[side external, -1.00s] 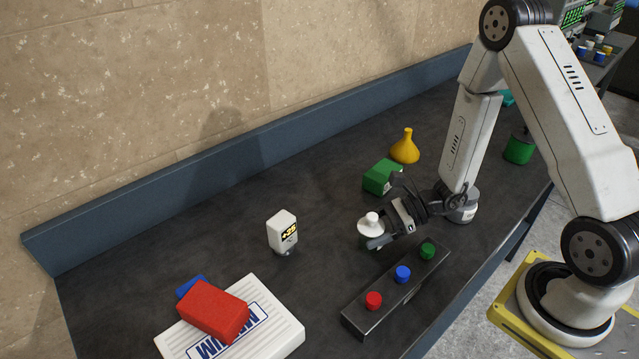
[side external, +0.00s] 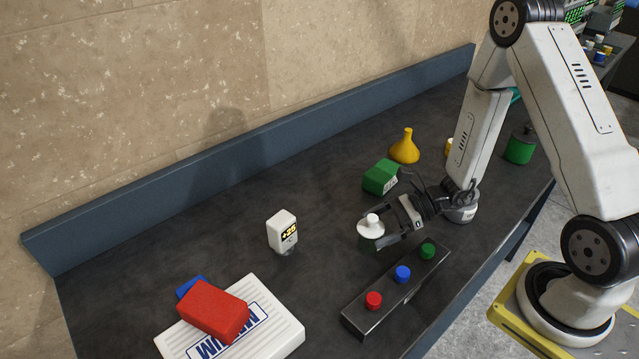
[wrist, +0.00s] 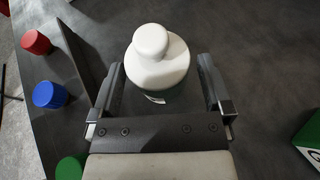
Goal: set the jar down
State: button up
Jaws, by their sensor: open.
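The jar (side external: 371,232) has a white top with a round knob and a darker green lower body. It stands upright on the dark table, behind the button box. In the wrist view the jar (wrist: 157,60) is at the top middle, at the mouth of my gripper. My gripper (side external: 375,230) is open, with one finger on each side of the jar's near part. In the wrist view the fingers (wrist: 160,85) stand apart from the jar, with gaps on both sides.
A button box (side external: 362,319) with red, blue and green buttons lies close in front. A green block (side external: 378,178) and a yellow flask (side external: 405,148) stand behind. A white "+25" device (side external: 282,231) stands left. A red block (side external: 212,311) lies on a white case (side external: 275,318). Table between is clear.

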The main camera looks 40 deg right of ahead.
jog(key=shift+v, duration=5.2)
jog(key=shift+a, duration=0.1)
